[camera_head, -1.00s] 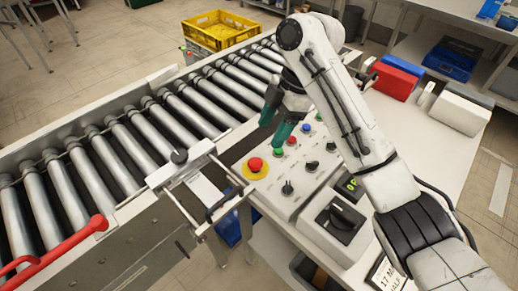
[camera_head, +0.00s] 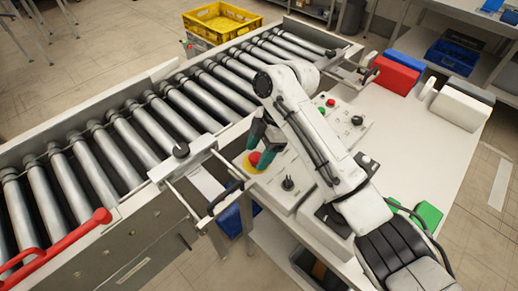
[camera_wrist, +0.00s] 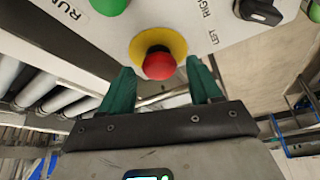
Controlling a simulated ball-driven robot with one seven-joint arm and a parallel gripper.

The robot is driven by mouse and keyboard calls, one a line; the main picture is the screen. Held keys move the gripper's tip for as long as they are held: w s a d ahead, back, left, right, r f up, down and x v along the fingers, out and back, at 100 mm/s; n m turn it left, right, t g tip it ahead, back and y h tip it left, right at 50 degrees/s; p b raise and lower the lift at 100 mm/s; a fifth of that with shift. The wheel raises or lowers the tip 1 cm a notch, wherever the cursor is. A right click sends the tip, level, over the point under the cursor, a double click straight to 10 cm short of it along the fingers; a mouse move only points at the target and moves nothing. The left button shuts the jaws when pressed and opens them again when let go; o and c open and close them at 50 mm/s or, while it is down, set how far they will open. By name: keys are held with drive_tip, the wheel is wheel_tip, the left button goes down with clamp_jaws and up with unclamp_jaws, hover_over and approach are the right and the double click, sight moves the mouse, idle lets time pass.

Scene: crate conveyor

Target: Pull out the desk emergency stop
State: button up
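The desk emergency stop is a red mushroom button (camera_head: 254,158) on a yellow round base (camera_head: 247,168), at the near left corner of the grey control panel. In the wrist view the red button (camera_wrist: 158,65) lies centred just beyond the fingertips, its yellow base (camera_wrist: 150,38) behind it. My gripper (camera_head: 262,150) has two green fingers and is open at the button. In the wrist view the fingers stand apart, one on each side of the button. I cannot tell whether either finger touches it. My arm hides part of the panel.
The panel's dark knob (camera_head: 288,183) is close to the button. A green button (camera_wrist: 110,5) is beside it in the wrist view. The roller conveyor (camera_head: 130,140) runs along the left. A yellow crate (camera_head: 222,40) and a red box (camera_head: 397,75) stand farther back.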

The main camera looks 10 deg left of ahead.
clamp_jaws()
drive_tip(key=shift+r+p, duration=0.55)
drive_tip(key=shift+r, duration=0.25)
drive_tip(key=shift+f, duration=0.1)
drive_tip(key=shift+o, duration=0.3)
unclamp_jaws()
drive_tip(key=v, duration=1)
drive_tip(key=shift+d+r+b, duration=0.2)
drive_tip(key=shift+r+b, duration=0.15)
drive_tip(key=shift+b, duration=0.1)
